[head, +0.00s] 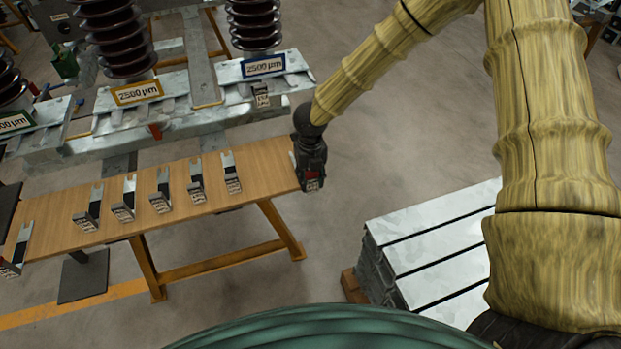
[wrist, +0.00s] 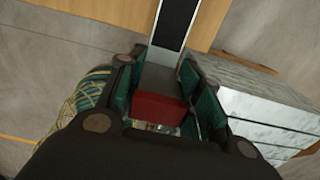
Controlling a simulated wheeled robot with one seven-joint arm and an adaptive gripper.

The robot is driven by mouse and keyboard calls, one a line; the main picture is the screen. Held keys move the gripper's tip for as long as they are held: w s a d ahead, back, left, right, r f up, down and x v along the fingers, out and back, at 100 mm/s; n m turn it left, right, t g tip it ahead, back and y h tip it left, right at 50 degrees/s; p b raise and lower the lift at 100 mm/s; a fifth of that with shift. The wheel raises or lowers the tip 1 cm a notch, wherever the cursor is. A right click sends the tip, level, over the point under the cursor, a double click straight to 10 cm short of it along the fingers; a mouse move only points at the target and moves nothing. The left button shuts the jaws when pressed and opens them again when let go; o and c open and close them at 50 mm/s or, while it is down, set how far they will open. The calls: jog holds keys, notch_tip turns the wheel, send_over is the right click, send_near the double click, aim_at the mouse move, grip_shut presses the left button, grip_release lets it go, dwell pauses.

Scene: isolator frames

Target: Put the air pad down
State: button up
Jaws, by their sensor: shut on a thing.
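My gripper (head: 311,165) is at the right end of the wooden table (head: 262,160), at about its edge. It is shut on the air pad, whose small labelled end (head: 313,184) shows below the fingers. In the wrist view the air pad (wrist: 177,22) is a long grey piece with a dark strip, reaching from between the fingers over the wood. A red block (wrist: 158,108) shows between the fingers. I cannot tell whether the air pad touches the table; its underside is hidden.
Several similar grey L-shaped pieces (head: 231,172) stand in a row on the table. Behind it are metal frames with brown ribbed insulators (head: 118,40) and 2500 µm signs (head: 264,65). A stack of metal slabs (head: 440,245) stands at the right. Open floor lies between.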

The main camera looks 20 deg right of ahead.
jog(key=shift+f, duration=0.5)
jog(key=o, duration=1)
jog(key=shift+f, duration=0.1)
jog(key=shift+o, duration=0.2)
notch_tip(320, 180, up, 12)
jog(key=shift+r+b, duration=0.15)
jog(key=shift+b, duration=0.55)
jog(key=shift+s, duration=0.1)
